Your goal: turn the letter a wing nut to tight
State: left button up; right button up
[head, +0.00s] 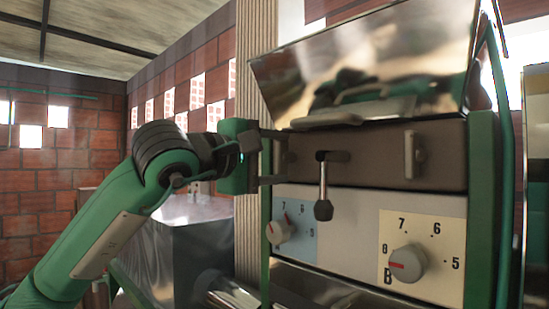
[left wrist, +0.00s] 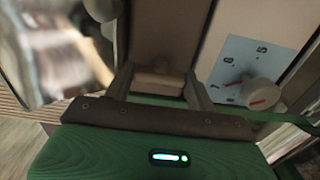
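My left gripper (head: 275,157) is at the left end of the dark brown panel (head: 370,155), above the blue plate (head: 302,212). In the left wrist view, its two fingers (left wrist: 160,88) are spread apart. A pale block-like piece (left wrist: 158,82), seemingly the letter A wing nut, lies between them on the panel. Whether the fingers touch it I cannot tell. In the head view the gripper mostly hides this piece. A similar upright wing nut (head: 410,155) stands at the right of the panel, above the cream plate marked B (head: 445,225). My right gripper is not in view.
A black-handled lever (head: 323,190) hangs from the panel just right of my gripper. Dials (head: 281,230) and (head: 407,263) sit below on the plates. A shiny metal hopper (head: 370,65) overhangs the panel, and green posts (head: 482,200) frame the machine.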

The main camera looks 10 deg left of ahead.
pick_arm(q)
jog(key=o, duration=0.4)
jog(key=shift+c, duration=0.2)
